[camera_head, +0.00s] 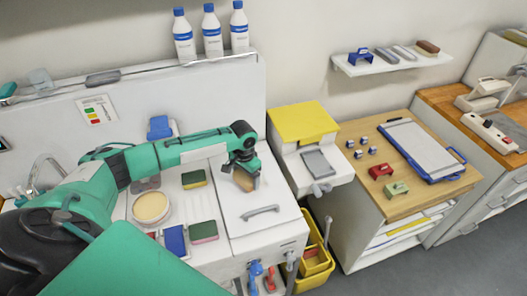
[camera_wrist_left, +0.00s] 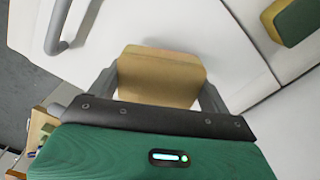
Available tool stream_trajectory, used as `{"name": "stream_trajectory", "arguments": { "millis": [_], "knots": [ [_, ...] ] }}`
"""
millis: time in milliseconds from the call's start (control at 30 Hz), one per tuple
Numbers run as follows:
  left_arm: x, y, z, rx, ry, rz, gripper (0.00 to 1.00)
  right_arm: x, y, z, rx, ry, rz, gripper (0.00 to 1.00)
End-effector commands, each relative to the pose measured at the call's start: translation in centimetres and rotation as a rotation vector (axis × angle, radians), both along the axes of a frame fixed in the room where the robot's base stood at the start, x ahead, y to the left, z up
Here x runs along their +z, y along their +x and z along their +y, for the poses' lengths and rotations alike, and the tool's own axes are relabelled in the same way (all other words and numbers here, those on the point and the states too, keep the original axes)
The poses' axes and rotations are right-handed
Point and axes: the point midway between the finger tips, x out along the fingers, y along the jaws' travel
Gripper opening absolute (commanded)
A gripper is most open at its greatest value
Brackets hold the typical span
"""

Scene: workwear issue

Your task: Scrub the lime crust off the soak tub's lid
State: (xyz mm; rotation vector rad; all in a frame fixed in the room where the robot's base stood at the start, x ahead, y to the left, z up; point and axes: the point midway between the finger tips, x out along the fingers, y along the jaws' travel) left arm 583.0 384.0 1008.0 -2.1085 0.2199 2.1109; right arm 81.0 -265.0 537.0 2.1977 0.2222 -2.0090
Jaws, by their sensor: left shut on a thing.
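The soak tub's lid (camera_head: 262,232) is a white panel with a grey bar handle (camera_head: 260,211), lying flat on the counter's right part. It also shows in the left wrist view (camera_wrist_left: 215,40), with the handle at upper left. My left gripper (camera_head: 245,181) is over the lid's far part, shut on a tan scrubbing block (camera_wrist_left: 160,78). The block is at or just above the lid; I cannot tell if it touches. No lime crust can be made out; the block and fingers hide part of the lid. My right gripper is not in view.
Left of the lid lie a green-yellow sponge (camera_head: 194,179), a green-red sponge (camera_head: 204,231), a blue block (camera_head: 174,240) and a round tan-topped dish (camera_head: 151,207). Bottles (camera_head: 212,32) stand on the back ledge. A yellow-topped unit (camera_head: 302,124) stands right of the lid.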

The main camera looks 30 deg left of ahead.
Motion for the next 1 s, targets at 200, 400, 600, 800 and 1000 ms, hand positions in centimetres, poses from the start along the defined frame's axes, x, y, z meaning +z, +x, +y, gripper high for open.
{"name": "stream_trajectory", "arguments": {
  "millis": [200, 400, 600, 800, 1000],
  "knots": [
    [2.4, 0.2, 0.4, 0.002, 0.000, 0.000, 0.62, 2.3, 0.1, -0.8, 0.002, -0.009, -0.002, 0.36],
    [3.9, 0.4, 0.7, 0.003, 0.000, -0.001, 0.62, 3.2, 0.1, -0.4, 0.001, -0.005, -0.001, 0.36],
    [4.1, 0.5, 0.8, 0.003, 0.000, -0.001, 0.62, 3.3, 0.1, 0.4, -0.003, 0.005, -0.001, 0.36],
    [4.1, 0.5, 0.8, 0.003, 0.000, -0.001, 0.62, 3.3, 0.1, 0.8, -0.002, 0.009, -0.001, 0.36],
    [4.1, 0.5, 0.8, 0.003, 0.000, -0.001, 0.62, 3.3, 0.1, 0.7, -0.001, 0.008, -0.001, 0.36]
  ]
}}
